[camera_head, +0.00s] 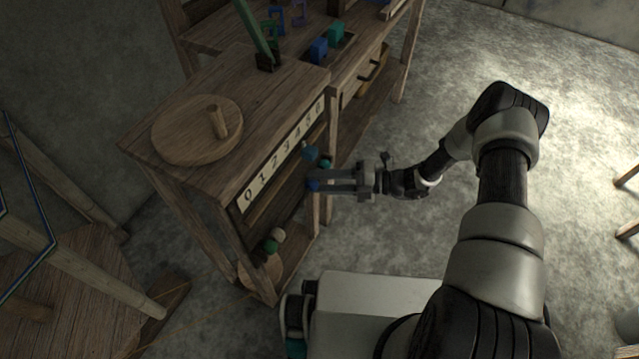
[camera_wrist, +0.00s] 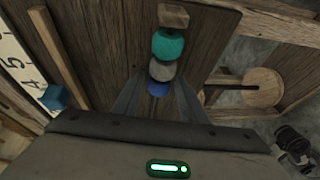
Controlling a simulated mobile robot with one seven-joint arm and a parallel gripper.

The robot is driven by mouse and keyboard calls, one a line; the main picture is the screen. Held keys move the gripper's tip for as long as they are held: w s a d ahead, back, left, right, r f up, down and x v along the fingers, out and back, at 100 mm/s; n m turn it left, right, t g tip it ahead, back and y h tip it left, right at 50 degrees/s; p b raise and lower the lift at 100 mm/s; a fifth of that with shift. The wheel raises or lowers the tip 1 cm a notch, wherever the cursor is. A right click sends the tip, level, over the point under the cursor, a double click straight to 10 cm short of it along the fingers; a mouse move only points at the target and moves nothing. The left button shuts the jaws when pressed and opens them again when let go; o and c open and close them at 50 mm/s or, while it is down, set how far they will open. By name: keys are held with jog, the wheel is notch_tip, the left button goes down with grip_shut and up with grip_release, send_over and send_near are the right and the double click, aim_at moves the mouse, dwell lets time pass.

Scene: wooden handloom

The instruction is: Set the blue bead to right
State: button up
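The blue bead (camera_head: 313,186) is at the front of the loom's side cabinet, below the number strip. In the wrist view the blue bead (camera_wrist: 158,89) is the lowest of a column, below a grey bead (camera_wrist: 162,70) and a teal bead (camera_wrist: 168,44). My gripper (camera_head: 325,181) reaches in from the right, its tips at the blue bead. In the wrist view its fingers (camera_wrist: 158,96) stand apart on either side of the bead, with gaps showing. I cannot tell whether either finger touches it. The gripper body hides what lies below.
A round wooden disc (camera_head: 185,132) with a peg is on top. Open floor (camera_head: 440,90) lies to the right.

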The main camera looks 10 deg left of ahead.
jog(key=shift+o, duration=0.6)
jog(key=shift+s, duration=0.15)
jog(key=d+r+p, duration=0.1)
jog(key=d+r, duration=0.1)
jog(key=d, duration=1.5)
jog(key=shift+r, duration=0.25)
